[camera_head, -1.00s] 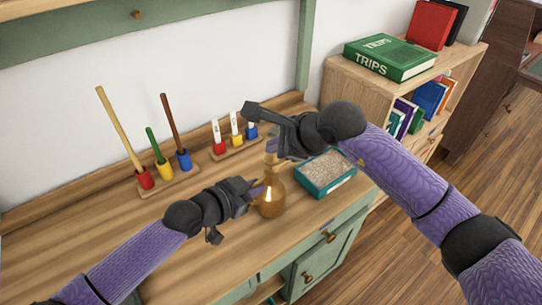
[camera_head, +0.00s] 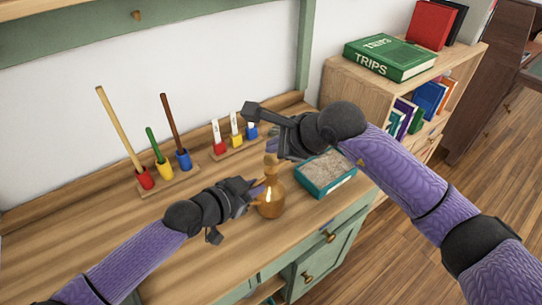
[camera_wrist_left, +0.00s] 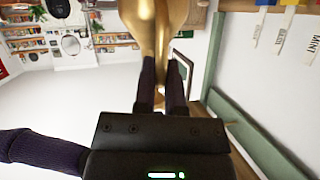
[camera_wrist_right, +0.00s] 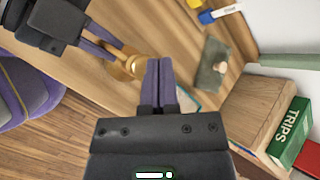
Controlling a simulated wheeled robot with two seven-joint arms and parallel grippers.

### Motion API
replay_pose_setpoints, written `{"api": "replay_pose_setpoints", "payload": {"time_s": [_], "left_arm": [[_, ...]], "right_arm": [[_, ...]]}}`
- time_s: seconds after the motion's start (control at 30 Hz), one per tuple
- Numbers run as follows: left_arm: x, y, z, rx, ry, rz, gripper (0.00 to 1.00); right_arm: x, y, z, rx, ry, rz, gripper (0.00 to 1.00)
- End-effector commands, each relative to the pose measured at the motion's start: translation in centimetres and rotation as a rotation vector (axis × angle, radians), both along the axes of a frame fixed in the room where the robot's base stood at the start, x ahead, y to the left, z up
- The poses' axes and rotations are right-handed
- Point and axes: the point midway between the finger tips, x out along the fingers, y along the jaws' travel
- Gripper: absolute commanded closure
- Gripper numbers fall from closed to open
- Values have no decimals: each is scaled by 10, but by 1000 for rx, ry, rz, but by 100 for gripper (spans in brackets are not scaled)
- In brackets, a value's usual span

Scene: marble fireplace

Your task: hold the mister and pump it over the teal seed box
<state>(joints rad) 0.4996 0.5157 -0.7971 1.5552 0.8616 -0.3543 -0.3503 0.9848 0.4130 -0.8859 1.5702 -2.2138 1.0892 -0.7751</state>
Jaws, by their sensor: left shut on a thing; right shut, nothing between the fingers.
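The mister (camera_head: 271,202) is a shiny amber-gold bottle with a narrow neck. My left gripper (camera_head: 256,190) is shut on it from the left. It fills the top of the left wrist view (camera_wrist_left: 152,25), between the fingers. My right gripper (camera_head: 271,147) is shut and empty, with its fingertips close above the mister's top; I cannot tell whether they touch. In the right wrist view the mister (camera_wrist_right: 132,66) is left of the fingers. The teal seed box (camera_head: 318,193), filled with pale grainy material, stands right of the mister, its back partly hidden by my right gripper.
A wooden stand with several coloured cups and sticks (camera_head: 165,180) is at the left. Labelled markers (camera_head: 236,128) stand in a rack near the wall. A bookshelf (camera_head: 345,82) with a green TRIPS book (camera_head: 388,58) is at the right. The left front worktop is clear.

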Motion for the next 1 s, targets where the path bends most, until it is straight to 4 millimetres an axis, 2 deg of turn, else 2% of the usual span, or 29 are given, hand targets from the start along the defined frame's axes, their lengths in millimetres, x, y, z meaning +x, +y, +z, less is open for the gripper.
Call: {"api": "replay_pose_setpoints", "payload": {"time_s": [0.23,1.0], "left_arm": [[0,0,0,-1,-1,0,100],[0,0,0,0,-1,0,100]], "right_arm": [[0,0,-8,0,1,1,100],[0,0,-14,-1,1,-1,100]]}}
